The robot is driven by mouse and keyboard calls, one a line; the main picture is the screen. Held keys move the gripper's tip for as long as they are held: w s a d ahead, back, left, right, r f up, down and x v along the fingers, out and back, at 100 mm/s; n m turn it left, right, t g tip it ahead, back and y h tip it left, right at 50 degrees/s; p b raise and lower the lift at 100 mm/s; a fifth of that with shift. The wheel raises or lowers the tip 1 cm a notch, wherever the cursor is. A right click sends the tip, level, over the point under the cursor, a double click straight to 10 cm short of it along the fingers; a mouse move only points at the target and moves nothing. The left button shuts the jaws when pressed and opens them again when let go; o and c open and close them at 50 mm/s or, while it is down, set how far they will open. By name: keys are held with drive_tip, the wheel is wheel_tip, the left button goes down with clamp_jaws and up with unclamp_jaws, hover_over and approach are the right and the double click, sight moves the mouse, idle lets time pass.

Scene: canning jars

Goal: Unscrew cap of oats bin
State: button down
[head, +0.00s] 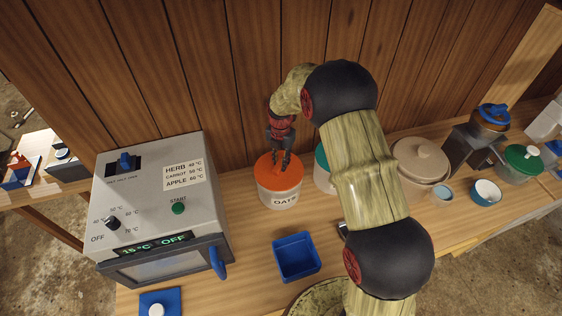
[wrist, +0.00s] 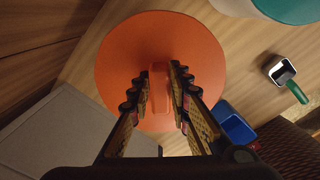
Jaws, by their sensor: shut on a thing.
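The oats bin (head: 283,198) is a white canister with the label OATS, standing upright on the wooden bench. Its orange cap (head: 263,178) sits on top of it. The cap (wrist: 150,40) also fills the middle of the wrist view, with a raised orange grip bar (wrist: 159,90) across its centre. My gripper (head: 279,163) points down at the cap from above. In the wrist view my gripper (wrist: 160,78) has its two fingers on either side of the bar, shut on it. The bin's body is hidden under the cap in the wrist view.
A grey dryer (head: 150,190) with knobs stands left of the bin. A blue square tray (head: 296,257) lies in front. A teal-lidded canister (head: 322,157) stands close on the right, partly behind my arm. A beige-lidded pot (head: 420,160) is farther right. The wooden wall is close behind.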

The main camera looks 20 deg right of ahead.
sight(279, 162)
drive_tip(key=n, duration=0.4)
drive_tip(key=shift+w+a+n, duration=0.15)
drive_tip(key=shift+a+n, duration=0.05)
drive_tip(key=shift+n, duration=0.1)
drive_tip(key=c, duration=1.6)
unclamp_jaws()
wheel_tip(279, 162, up, 12)
drive_tip(key=shift+f, duration=0.1)
